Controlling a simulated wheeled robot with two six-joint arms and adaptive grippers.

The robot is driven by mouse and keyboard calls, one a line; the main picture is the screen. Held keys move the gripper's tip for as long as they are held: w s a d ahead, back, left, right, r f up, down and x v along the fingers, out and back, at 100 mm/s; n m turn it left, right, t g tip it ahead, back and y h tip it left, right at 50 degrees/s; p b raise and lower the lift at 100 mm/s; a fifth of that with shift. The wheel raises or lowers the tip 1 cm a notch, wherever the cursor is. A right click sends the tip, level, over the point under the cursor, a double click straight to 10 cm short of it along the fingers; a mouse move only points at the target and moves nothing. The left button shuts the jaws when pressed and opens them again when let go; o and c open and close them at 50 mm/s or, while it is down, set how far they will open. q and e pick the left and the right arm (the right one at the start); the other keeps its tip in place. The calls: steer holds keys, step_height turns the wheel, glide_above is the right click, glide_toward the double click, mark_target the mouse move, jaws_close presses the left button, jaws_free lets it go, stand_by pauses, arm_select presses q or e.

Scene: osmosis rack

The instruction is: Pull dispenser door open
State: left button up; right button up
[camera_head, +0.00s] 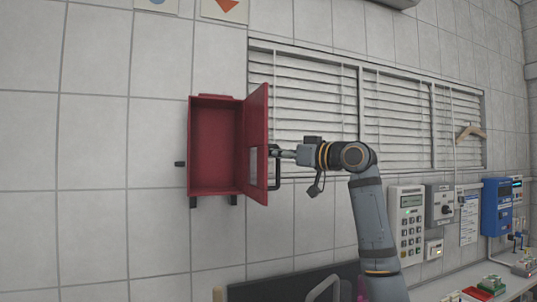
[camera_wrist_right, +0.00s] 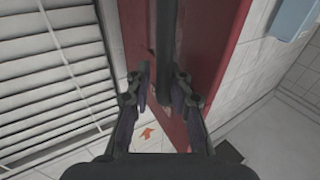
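The red dispenser (camera_head: 215,150) is mounted on the tiled wall, and its inside looks empty. Its red door (camera_head: 256,120) is hinged on the right and stands wide open, jutting out from the wall. A black bar handle (camera_head: 277,184) is on the door's outer face; it also shows in the right wrist view (camera_wrist_right: 166,35). My right gripper (camera_head: 275,152) is at the handle. In the right wrist view its fingers (camera_wrist_right: 163,85) lie on both sides of the bar, closed around it. My left gripper is not in view.
A louvred panel (camera_head: 400,100) covers the wall right of the door. Wall devices, including a keypad box (camera_head: 407,222) and a blue unit (camera_head: 496,205), are at the right above a counter. The wall left of the dispenser is bare.

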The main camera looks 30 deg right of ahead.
steer(key=s+d+f+b, duration=0.3)
steer(key=s+d+b, duration=0.1)
steer(key=d, duration=0.3)
steer(key=shift+s+d+f, duration=0.3)
stand_by(0.5)
steer(key=shift+c, duration=0.2)
